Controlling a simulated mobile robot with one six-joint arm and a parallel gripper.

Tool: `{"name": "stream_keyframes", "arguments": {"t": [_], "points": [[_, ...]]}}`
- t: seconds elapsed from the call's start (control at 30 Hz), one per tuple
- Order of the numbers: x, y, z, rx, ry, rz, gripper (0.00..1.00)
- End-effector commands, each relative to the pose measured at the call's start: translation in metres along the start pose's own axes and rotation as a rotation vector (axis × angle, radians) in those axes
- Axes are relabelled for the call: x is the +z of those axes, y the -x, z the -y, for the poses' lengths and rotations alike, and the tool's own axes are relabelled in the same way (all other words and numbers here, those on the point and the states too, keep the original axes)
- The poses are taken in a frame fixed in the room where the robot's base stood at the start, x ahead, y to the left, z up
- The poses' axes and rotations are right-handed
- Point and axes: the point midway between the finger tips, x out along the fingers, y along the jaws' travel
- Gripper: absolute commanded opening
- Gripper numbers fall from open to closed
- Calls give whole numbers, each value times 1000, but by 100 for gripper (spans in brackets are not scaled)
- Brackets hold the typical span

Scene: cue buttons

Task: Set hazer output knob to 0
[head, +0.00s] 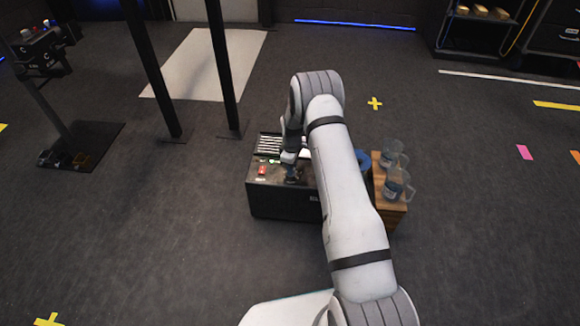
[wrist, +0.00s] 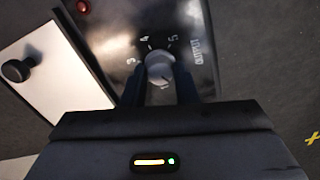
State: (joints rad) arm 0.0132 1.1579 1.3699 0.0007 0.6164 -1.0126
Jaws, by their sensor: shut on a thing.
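The hazer is a dark box (head: 285,203) on the floor in the head view, with a vented top and a red switch (head: 262,170). My gripper (head: 292,174) reaches down onto its top panel; the knob is hidden there. In the wrist view the grey output knob (wrist: 160,68) sits on a black panel (wrist: 192,20) marked OUTPUT, with the numbers 3, 4 and 5 around its far side and what looks like a 1 near it. My gripper (wrist: 160,88) is shut on the knob, one dark finger on each side. The knob's exact setting cannot be read.
A wooden crate (head: 390,214) with clear jugs (head: 396,184) stands close to the hazer's right. Two black posts (head: 222,70) rise behind it, left of centre. A white panel with a black cap (wrist: 17,70) lies left in the wrist view. Open floor surrounds the hazer's front and left.

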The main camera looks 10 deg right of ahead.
Motion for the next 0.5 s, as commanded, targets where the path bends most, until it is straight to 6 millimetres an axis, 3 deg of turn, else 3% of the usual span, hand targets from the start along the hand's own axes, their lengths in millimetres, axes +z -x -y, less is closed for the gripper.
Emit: {"name": "stream_keyframes", "arguments": {"t": [0.03,0.5], "points": [[-1,4,-6,16,32,-8,4],[0,4,-7,17,249,-6,4]]}}
